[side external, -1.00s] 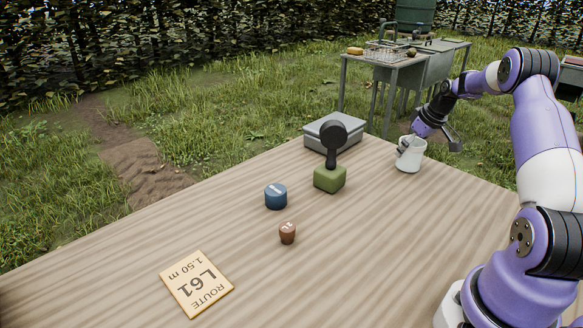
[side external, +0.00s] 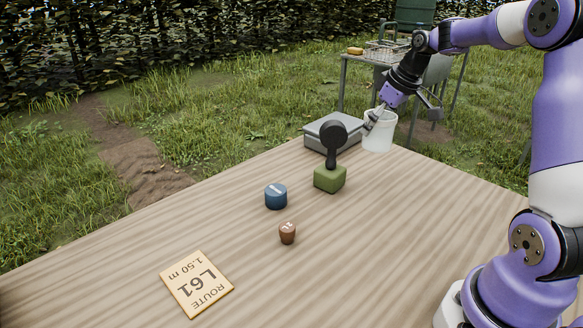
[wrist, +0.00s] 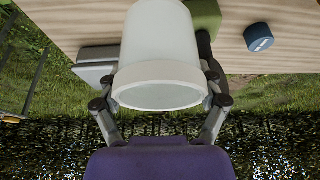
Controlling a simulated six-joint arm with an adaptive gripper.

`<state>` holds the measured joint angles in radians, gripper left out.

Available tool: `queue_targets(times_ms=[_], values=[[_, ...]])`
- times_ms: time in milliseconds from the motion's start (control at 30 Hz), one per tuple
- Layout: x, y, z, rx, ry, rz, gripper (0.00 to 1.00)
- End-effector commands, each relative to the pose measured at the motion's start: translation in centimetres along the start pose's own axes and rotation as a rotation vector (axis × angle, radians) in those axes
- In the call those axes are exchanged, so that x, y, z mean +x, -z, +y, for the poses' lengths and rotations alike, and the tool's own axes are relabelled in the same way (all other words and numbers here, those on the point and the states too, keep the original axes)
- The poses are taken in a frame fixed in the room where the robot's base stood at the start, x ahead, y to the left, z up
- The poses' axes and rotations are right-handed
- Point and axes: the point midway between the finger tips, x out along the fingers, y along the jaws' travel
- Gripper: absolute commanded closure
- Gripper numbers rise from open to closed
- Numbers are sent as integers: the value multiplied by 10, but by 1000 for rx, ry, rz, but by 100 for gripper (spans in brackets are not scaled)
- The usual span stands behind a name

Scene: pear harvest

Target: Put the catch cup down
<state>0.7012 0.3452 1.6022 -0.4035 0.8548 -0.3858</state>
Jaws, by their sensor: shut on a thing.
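The white catch cup (side external: 380,134) is upright at the far end of the wooden table, just right of the grey scale. My gripper (side external: 390,108) is shut on it from above and behind, with a finger on either side near the rim. In the wrist view the cup (wrist: 158,45) fills the middle between the two fingers, its open rim towards the camera. Its base is close to the tabletop, but I cannot tell whether it touches. The inside of the cup is mostly hidden.
The grey scale (side external: 318,143) stands close left of the cup. A green block (side external: 330,180) with a black round-headed tool (side external: 334,137), a blue tin (side external: 276,197), a brown weight (side external: 287,234) and a route card (side external: 197,284) lie nearer. The right of the table (side external: 410,235) is clear.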

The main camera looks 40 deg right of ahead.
Motion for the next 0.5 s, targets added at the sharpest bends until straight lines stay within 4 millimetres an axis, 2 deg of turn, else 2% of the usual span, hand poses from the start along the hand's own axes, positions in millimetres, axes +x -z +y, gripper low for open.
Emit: queue_targets(times_ms=[167,300,400,500], values=[[-12,-18,-82,-416,172,4,56],[-26,-49,-151,-807,334,7,56],[-36,-75,-189,-1054,439,7,56],[-44,-97,-216,-1241,517,8,56]])
